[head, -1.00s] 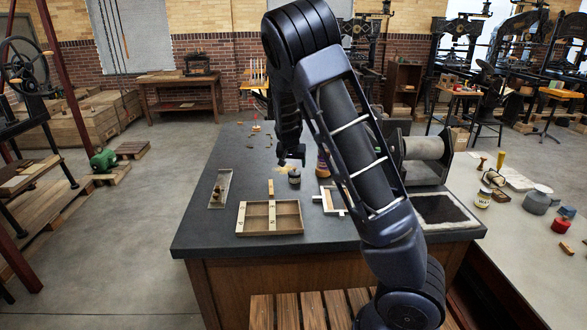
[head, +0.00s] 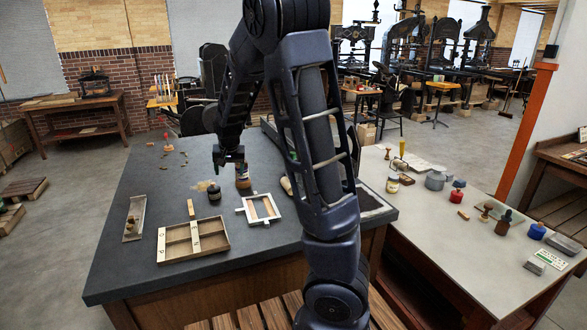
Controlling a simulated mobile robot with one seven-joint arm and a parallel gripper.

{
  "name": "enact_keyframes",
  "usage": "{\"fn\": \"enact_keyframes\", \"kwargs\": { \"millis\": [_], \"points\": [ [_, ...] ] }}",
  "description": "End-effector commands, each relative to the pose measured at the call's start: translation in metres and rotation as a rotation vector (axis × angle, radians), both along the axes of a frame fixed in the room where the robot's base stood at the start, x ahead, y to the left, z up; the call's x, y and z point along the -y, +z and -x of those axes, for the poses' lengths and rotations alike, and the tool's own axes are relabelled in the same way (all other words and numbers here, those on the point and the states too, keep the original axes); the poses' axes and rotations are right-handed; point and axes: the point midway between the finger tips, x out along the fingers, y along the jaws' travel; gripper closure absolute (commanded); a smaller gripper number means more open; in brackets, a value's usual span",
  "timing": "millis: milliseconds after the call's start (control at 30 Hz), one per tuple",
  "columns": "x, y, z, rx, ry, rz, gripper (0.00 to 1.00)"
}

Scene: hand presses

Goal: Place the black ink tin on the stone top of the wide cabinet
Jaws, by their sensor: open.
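The black ink tin (head: 214,194) is a small dark round container. It appears to stand upright on the dark stone top (head: 115,265) of the wide wooden cabinet, near the middle. My gripper (head: 228,164) is open and empty above and slightly right of the tin, apart from it. A brown bottle (head: 243,180) stands just right of the tin, close under the gripper.
A divided wooden tray (head: 177,252), a small narrow tray (head: 133,218) and a pale wooden frame (head: 246,211) lie around the tin. A lighter counter (head: 480,268) at right holds jars and tools.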

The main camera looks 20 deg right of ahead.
Motion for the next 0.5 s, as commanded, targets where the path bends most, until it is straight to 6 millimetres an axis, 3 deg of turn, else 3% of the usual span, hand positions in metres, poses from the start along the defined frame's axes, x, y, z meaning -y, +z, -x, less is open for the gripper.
{"fn": "enact_keyframes", "kwargs": {
  "millis": [100,500],
  "points": [
    [0.023,0.020,0.025,-0.019,0.014,-0.044,0.29],
    [0.078,0.084,0.122,-0.027,0.103,-0.111,0.29]
  ]
}}
